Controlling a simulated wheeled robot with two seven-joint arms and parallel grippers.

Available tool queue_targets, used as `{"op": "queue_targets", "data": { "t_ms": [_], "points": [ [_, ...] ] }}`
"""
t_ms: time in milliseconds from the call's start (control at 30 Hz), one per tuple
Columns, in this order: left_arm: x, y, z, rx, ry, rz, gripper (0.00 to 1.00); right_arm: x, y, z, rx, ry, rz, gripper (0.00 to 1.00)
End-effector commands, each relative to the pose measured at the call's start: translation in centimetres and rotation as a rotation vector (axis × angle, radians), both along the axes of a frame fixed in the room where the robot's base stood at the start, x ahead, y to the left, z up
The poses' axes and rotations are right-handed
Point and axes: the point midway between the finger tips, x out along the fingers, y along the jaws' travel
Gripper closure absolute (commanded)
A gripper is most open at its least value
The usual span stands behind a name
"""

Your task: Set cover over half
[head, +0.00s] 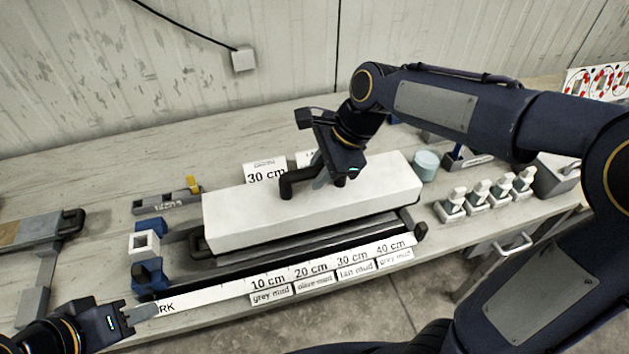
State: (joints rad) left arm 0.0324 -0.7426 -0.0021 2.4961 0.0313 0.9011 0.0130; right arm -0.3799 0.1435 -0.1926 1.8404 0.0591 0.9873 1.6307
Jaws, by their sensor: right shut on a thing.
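The cover (255,217) is a long white block-like lid with a black handle (289,182) on top. My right gripper (325,178) comes down from above and is shut on that handle. The cover lies over the dark core liner half (320,243), hiding most of it; its dark front edge and end grips show below. I cannot tell whether the cover touches it. My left gripper (128,315) is low at the left, by the left end of the ruler strip, with a small grey piece at its tip. Whether its jaws are open is unclear.
A ruler strip (230,289) with depth and mud labels runs along the front. Blue and white blocks (147,243) stand left of the cover. A pale blue cylinder (427,165) and several small white-grey pieces (480,193) stand right. A grey tray (38,232) lies far left.

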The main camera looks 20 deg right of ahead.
Motion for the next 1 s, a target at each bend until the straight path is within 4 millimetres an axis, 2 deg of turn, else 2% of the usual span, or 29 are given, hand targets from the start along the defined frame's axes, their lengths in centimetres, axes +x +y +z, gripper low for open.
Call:
{"op": "queue_targets", "data": {
  "t_ms": [33, 200, 367, 567, 1000],
  "points": [
    [0.0, 0.0, 0.1, 0.0, 0.0, 0.0, 0.64, 0.8, -0.1, -1.1, -0.002, 0.006, -0.002, 1.0],
    [0.0, 0.0, 0.2, 0.0, 0.0, 0.0, 0.64, 2.6, -0.1, -3.1, -0.001, 0.001, -0.002, 1.0],
    [0.0, 0.0, 0.3, 0.0, 0.0, 0.0, 0.64, 3.3, -0.1, -4.1, 0.0, 0.001, -0.001, 1.0],
    [0.0, 0.0, 0.2, 0.0, 0.0, 0.0, 0.64, 3.5, -0.1, -6.8, 0.001, 0.001, -0.002, 1.0],
    [0.0, 0.0, 0.0, 0.0, 0.0, 0.0, 0.64, 3.5, -0.1, -7.6, 0.001, -0.002, -0.001, 1.0]
  ]
}}
